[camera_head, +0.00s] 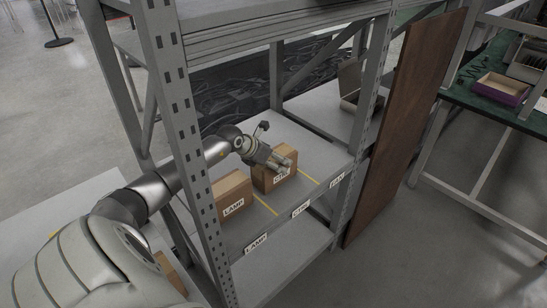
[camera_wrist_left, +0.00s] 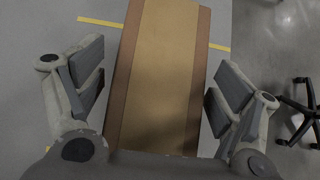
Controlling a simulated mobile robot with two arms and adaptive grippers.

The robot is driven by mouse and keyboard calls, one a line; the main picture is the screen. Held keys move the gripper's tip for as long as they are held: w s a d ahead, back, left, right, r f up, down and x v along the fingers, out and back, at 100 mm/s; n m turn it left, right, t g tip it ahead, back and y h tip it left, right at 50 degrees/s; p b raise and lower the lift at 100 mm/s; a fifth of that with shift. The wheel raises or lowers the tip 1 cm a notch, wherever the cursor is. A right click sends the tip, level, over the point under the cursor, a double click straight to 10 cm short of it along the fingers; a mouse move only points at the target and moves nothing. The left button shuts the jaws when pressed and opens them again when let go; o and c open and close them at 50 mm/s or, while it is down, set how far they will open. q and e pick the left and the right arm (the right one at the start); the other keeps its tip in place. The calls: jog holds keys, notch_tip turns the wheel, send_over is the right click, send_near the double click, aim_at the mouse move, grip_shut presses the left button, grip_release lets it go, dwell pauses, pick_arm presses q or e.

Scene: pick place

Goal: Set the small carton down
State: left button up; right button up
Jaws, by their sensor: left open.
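The small carton (camera_head: 267,183), brown with a white label too small to read surely, sits upright on the grey shelf (camera_head: 312,160) between yellow lines. My left gripper (camera_head: 282,164) is at its top, reaching in from the left. In the left wrist view the carton (camera_wrist_left: 165,70) lies between the two fingers of my left gripper (camera_wrist_left: 158,85). The fingers are open, with a gap on each side of the carton. Its underside is hidden. My right gripper is not in view.
A brown carton labelled LAMP (camera_head: 232,194) stands close on the left. A perforated shelf post (camera_head: 187,130) rises left of it. A brown board (camera_head: 405,125) stands upright at the shelf's right end. The shelf right of the small carton is clear.

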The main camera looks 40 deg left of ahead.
pick_arm(q)
jog(key=shift+r, duration=0.15)
jog(key=v, duration=1.2)
jog(key=shift+p, duration=0.45)
